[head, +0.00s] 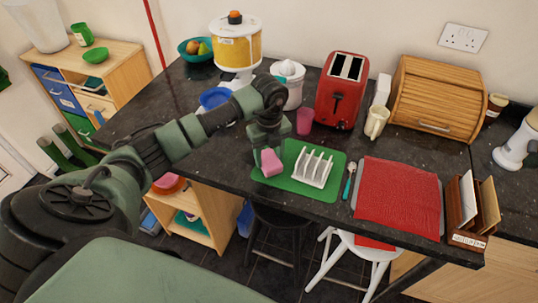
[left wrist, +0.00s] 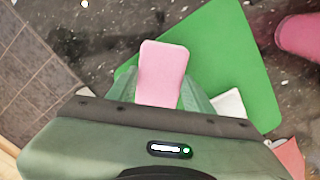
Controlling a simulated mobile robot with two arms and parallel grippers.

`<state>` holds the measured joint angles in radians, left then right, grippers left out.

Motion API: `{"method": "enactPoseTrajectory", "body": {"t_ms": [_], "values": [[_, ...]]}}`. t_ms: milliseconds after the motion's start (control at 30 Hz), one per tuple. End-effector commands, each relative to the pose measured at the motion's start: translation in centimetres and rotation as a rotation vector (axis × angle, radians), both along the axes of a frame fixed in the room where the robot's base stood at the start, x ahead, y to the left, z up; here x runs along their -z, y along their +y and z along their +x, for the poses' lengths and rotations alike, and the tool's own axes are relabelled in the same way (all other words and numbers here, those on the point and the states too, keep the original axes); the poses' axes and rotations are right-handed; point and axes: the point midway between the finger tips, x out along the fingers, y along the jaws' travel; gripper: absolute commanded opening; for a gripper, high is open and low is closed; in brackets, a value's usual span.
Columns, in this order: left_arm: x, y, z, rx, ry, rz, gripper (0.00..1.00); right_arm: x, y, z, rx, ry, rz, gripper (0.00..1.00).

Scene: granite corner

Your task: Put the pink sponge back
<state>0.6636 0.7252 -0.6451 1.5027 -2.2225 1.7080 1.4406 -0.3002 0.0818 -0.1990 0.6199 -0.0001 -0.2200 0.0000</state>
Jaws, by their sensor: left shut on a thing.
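My left gripper (head: 268,150) is shut on the pink sponge (head: 271,163). In the head view the sponge is at the left end of the green mat (head: 325,190), and I cannot tell whether it touches the mat. In the left wrist view the sponge (left wrist: 163,68) sticks out between the fingers, with the green mat (left wrist: 235,60) behind it and dark countertop to its left. A white rack (head: 313,167) with upright slots stands on the mat, to the right of the sponge. My right gripper is not in view.
A pink cup (head: 304,121) stands just behind the mat. A red toaster (head: 341,90), a cream mug (head: 376,122) and a wooden bread box (head: 437,98) stand further back. A red cloth (head: 398,195) and a letter holder (head: 472,209) lie to the right. The counter's front edge is close to the mat.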

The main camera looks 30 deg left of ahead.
Motion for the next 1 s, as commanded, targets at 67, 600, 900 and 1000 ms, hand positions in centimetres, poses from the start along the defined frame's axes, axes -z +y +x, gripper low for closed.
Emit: {"method": "enactPoseTrajectory", "body": {"t_ms": [67, 600, 900, 1000], "values": [[0.0, 0.0, 0.0, 0.000, 0.000, 0.000, 0.68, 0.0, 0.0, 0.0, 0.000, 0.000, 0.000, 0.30], [-1.9, 0.0, 0.1, -0.001, -0.005, 0.000, 0.73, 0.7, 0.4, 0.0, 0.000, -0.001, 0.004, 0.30], [-8.3, 0.0, 0.2, -0.001, -0.007, -0.001, 0.73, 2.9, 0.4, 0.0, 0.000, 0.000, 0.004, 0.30], [-10.0, 0.0, 0.1, 0.000, -0.004, 0.001, 0.73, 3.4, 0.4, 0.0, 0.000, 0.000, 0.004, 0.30]]}}
